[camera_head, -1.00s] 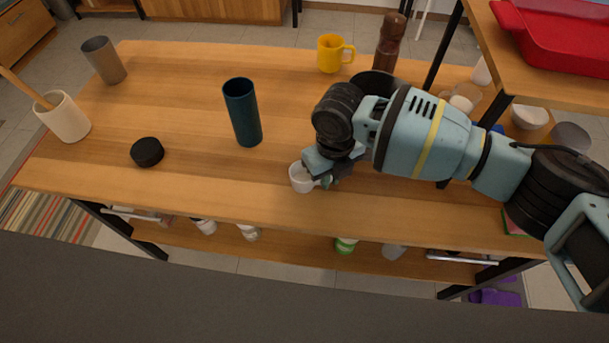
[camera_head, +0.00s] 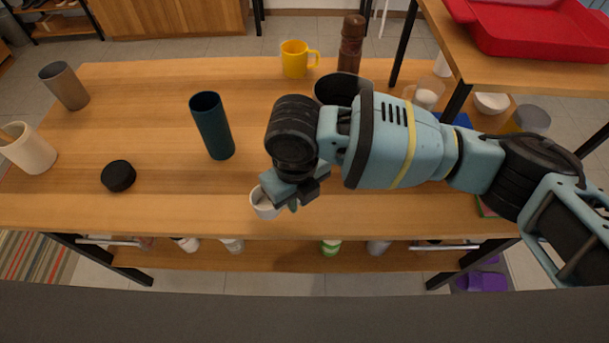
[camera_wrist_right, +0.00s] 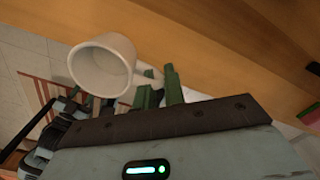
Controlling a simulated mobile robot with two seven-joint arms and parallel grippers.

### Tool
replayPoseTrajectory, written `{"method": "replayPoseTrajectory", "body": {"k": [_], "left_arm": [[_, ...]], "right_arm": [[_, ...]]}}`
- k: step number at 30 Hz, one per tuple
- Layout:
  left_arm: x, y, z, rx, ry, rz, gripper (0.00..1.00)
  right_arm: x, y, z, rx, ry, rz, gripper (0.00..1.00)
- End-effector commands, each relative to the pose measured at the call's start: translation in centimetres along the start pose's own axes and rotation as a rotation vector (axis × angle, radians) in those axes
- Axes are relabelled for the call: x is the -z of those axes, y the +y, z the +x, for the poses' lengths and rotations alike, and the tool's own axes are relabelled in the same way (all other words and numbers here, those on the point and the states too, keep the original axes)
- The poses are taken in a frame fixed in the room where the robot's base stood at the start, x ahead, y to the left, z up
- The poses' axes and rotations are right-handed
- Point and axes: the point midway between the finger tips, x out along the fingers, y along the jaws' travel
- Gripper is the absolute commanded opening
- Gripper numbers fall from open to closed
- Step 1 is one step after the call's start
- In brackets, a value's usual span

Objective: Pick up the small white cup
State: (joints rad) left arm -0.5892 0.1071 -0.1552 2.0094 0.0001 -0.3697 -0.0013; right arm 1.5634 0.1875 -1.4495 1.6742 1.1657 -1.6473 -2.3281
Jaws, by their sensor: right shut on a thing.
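The small white cup (camera_head: 265,204) is near the front edge of the table, below the tip of my right arm in the head view. My right gripper (camera_head: 292,198) is shut on the cup at its handle side, just right of its body. In the right wrist view the cup (camera_wrist_right: 101,66) shows its open mouth, left of the green fingers of my right gripper (camera_wrist_right: 160,88). The handle is mostly hidden by the fingers. I cannot tell whether the cup's base touches the table. My left gripper is not in view.
On the wooden table (camera_head: 150,135) stand a dark teal tumbler (camera_head: 212,127), a black round lid (camera_head: 118,176), a yellow mug (camera_head: 295,59), a brown pepper mill (camera_head: 350,45) and a dark bowl (camera_head: 340,89). A raised shelf with a red tray (camera_head: 540,30) is at the right.

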Motion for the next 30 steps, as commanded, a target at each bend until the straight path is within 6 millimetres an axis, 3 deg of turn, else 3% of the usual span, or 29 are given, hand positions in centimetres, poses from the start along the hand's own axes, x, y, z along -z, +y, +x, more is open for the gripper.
{"method": "replayPoseTrajectory", "body": {"k": [6,13,24,30], "left_arm": [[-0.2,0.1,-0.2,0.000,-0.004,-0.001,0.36],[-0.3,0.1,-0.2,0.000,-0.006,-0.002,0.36],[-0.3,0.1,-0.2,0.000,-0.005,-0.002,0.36],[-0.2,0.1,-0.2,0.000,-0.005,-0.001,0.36]], "right_arm": [[3.4,4.2,-0.5,-0.002,0.000,-0.006,0.00],[5.3,6.6,-0.8,-0.001,-0.001,-0.002,0.00],[5.9,7.0,-0.8,0.001,0.000,0.017,0.00],[6.2,5.4,-0.9,0.005,0.003,0.204,0.00]]}}
